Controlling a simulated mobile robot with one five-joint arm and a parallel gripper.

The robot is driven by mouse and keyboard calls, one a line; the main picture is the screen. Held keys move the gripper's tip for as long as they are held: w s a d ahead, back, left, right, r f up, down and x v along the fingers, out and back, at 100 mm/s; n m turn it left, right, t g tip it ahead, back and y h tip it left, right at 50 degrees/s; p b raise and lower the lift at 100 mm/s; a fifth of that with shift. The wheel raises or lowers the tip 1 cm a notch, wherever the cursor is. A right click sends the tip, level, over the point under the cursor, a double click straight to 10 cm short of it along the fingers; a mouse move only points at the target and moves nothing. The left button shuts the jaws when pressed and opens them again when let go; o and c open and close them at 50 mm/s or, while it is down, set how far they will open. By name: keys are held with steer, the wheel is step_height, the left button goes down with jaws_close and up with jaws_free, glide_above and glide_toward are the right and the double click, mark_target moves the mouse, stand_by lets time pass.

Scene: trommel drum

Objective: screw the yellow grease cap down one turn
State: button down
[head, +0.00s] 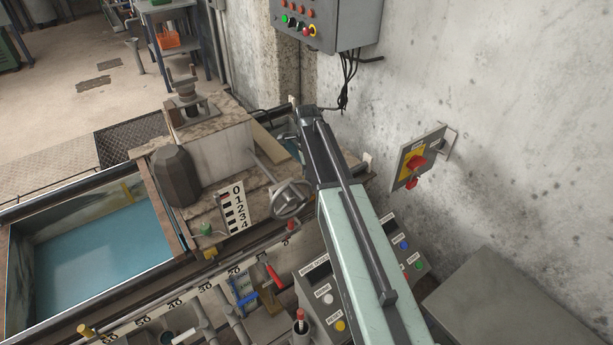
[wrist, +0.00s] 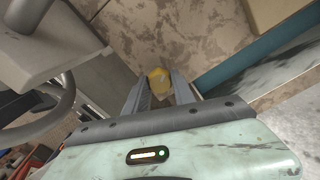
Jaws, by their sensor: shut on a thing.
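The yellow grease cap (wrist: 159,77) shows in the wrist view between the two grey fingers of my gripper (wrist: 160,86). The cap cannot be made out in the head view.
A handwheel (head: 291,199) stands left of my arm, near a numbered scale board (head: 233,208). A dark faceted block (head: 175,176) and a blue water tank (head: 95,250) lie further left. A red and yellow switch (head: 416,161) is on the wall at right.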

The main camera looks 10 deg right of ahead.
steer(key=m, duration=0.6)
steer(key=shift+s, duration=0.15)
steer(key=shift+m, duration=0.3)
steer(key=c, duration=1.1)
jaws_free()
steer(key=shift+o, duration=0.2)
steer(key=shift+r, duration=0.15)
step_height(320, 180, up, 8)
steer(key=p, duration=0.7)
steer(key=shift+f+p, duration=0.25)
steer(key=shift+p, duration=0.15)
